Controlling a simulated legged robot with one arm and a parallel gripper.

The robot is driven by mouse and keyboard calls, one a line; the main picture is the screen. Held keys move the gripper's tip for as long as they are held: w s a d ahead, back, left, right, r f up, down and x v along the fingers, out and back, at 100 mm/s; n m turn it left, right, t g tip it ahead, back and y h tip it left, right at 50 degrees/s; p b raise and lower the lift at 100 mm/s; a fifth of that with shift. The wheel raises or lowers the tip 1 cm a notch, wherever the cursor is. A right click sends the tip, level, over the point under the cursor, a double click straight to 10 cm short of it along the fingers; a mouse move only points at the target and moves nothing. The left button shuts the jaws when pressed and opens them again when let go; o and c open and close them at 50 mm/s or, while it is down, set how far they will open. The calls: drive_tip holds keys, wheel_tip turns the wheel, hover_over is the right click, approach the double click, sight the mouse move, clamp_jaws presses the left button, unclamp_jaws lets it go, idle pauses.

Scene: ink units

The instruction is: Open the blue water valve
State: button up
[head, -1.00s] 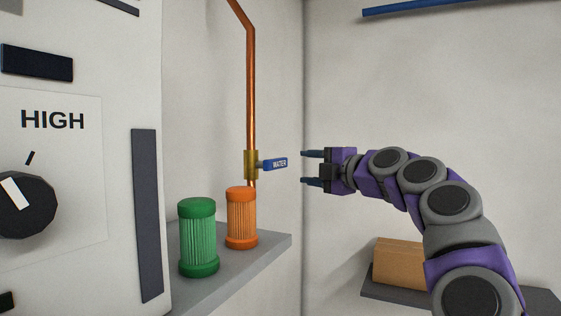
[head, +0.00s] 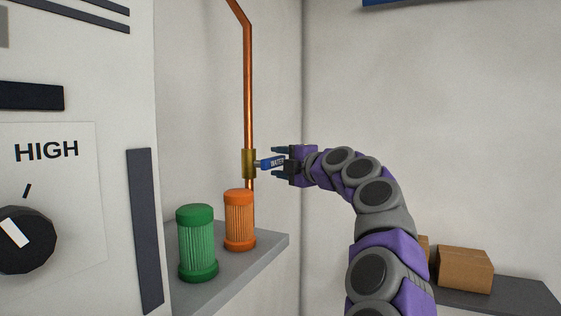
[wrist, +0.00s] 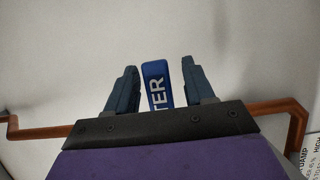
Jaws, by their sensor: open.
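The blue valve handle (head: 270,163), lettered WATER, sticks out sideways to the right from a brass valve body (head: 248,163) on a copper pipe (head: 248,95). My gripper (head: 281,163) is open at the free end of the handle, one finger above it and one below in the head view. In the wrist view the handle (wrist: 156,84) stands between the two spread fingers (wrist: 158,88), with a gap visible on each side. The base of the handle is hidden there behind my gripper.
A green ribbed canister (head: 197,243) and an orange one (head: 239,220) stand on a grey shelf (head: 262,262) below the valve. A white panel with a black knob (head: 22,240) is at left. Cardboard boxes (head: 465,269) sit on a shelf at right.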

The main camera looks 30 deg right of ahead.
drive_tip(key=shift+a, duration=0.65)
drive_tip(key=c, duration=0.5)
drive_tip(key=shift+d, duration=0.1)
clamp_jaws()
